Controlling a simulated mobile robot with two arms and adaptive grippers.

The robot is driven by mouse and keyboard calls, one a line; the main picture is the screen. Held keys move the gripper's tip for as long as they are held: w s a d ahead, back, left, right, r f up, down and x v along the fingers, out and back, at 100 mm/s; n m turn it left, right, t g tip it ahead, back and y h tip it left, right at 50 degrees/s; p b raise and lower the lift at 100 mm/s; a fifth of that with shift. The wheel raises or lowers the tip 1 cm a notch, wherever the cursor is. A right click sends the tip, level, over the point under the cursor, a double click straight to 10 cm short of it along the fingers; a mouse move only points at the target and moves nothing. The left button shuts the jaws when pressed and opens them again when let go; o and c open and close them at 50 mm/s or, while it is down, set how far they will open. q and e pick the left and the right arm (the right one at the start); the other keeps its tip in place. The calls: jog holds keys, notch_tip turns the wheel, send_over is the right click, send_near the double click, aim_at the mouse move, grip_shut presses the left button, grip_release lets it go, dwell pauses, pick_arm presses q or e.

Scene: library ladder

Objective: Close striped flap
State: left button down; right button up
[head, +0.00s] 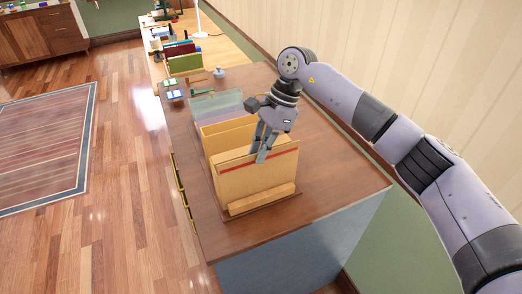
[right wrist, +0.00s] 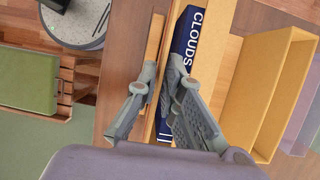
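The tan flap (head: 265,178) with a red stripe along its top stands upright at the front of a row of tan file boxes on the desk. My right gripper (head: 264,150) is at its top edge, with a finger in front of the stripe. In the right wrist view the gripper (right wrist: 162,70) has its fingers apart, one on each side of a tan panel edge. A dark blue book (right wrist: 190,40) marked CLOUDS stands just behind that panel, beside one finger. I cannot tell whether the fingers touch the panel. My left gripper is not in view.
A wooden strip (head: 262,199) lies in front of the flap. Another tan box (head: 230,133) and a translucent greenish one (head: 216,104) stand behind. The brown desk (head: 325,185) is clear to the right. A round grey object (head: 219,72) stands farther back.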

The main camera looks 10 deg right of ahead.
jog(key=shift+o, duration=1.4)
jog(key=v, duration=1.2)
